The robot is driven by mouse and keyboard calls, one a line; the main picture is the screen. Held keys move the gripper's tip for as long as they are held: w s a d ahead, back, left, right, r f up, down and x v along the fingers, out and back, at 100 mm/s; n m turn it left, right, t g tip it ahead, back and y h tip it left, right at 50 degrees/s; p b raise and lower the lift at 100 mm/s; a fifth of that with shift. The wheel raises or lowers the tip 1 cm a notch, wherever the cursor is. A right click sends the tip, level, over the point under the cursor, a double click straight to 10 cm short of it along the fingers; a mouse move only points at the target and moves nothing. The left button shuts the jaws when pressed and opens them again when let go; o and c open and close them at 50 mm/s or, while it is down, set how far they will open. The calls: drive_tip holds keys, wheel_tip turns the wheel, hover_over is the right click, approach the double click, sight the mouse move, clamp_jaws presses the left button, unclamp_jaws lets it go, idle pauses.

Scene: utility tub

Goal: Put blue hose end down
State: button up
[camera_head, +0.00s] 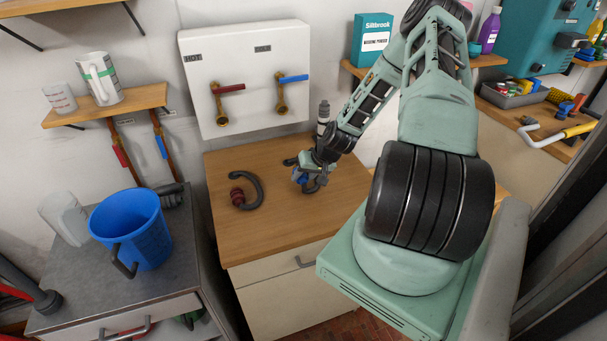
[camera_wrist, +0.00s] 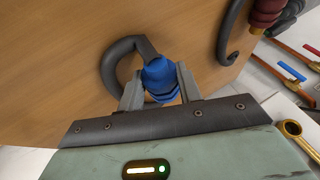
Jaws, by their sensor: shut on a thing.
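My gripper (camera_wrist: 160,95) is shut on the blue hose end (camera_wrist: 160,75), seen between the two fingers in the wrist view. A dark hose (camera_wrist: 112,62) curves out from it over the wooden top. In the head view my gripper (camera_head: 308,176) is low over the right part of the wooden counter (camera_head: 270,232), with the blue hose end (camera_head: 304,180) partly hidden by it. I cannot tell whether the hose end touches the wood. The red hose end (camera_head: 237,197) lies on the counter to the left with its dark curved hose; it also shows at the wrist view's top right (camera_wrist: 266,12).
A white panel with a red-handled tap (camera_head: 228,88) and a blue-handled tap (camera_head: 292,79) is on the wall behind. A blue bucket (camera_head: 135,235) and white jug (camera_head: 64,217) stand on the grey cabinet at left. The counter's front middle is clear.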

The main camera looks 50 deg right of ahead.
drive_tip(key=shift+f+b, duration=0.6)
drive_tip(key=shift+f, duration=0.05)
drive_tip(key=o, duration=1)
drive_tip(key=shift+r, duration=0.1)
